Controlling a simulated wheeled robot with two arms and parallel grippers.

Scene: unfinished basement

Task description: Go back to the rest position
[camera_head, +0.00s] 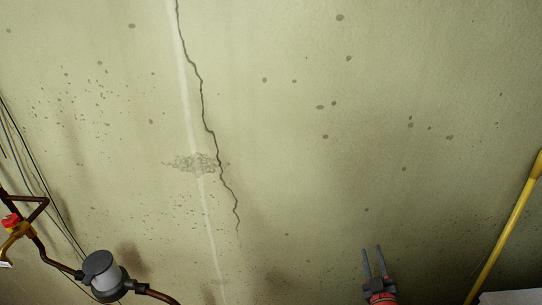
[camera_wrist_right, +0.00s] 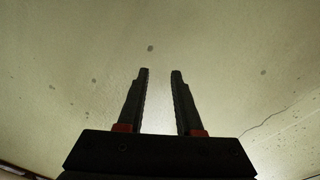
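My right gripper (camera_head: 374,262) shows at the bottom of the head view, right of centre, with its two dark fingers pointing up. In the right wrist view my right gripper (camera_wrist_right: 160,72) has its fingers apart, with nothing between them but the pale surface behind. My left gripper is in neither view.
A stained, cracked wall (camera_head: 300,180) fills most of the head view. At lower left are copper pipes (camera_head: 52,262), a grey and white meter (camera_head: 103,275) and a valve with a red handle (camera_head: 11,220). A yellow pipe (camera_head: 510,228) runs at the right.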

